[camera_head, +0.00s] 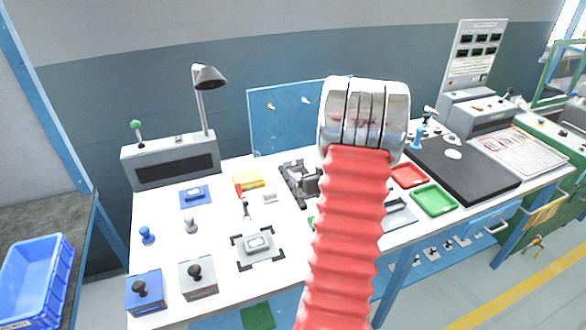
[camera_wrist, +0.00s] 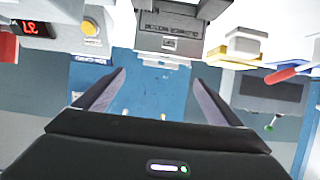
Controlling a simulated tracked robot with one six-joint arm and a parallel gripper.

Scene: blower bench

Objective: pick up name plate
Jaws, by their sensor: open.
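My gripper (camera_wrist: 160,76) is open in the wrist view, its two dark fingers spread with nothing between them. Behind the gap are the blue pegboard and the back edge of the bench. In the head view my arm's red sleeve and chrome joint cover the middle, and the gripper is hidden. No part is clearly readable as the name plate. A small pale plate (camera_head: 270,198) lies flat on the white bench left of the dark fixture and may be it. It is apart from the gripper.
The white bench (camera_head: 215,252) carries a dark fixture (camera_head: 297,181), a yellow block (camera_head: 248,179), red and green trays (camera_head: 433,200), a black mat (camera_head: 468,172) and several knobbed tools. A lamp (camera_head: 207,78) rises at the back left. A blue crate (camera_head: 30,285) stands left.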

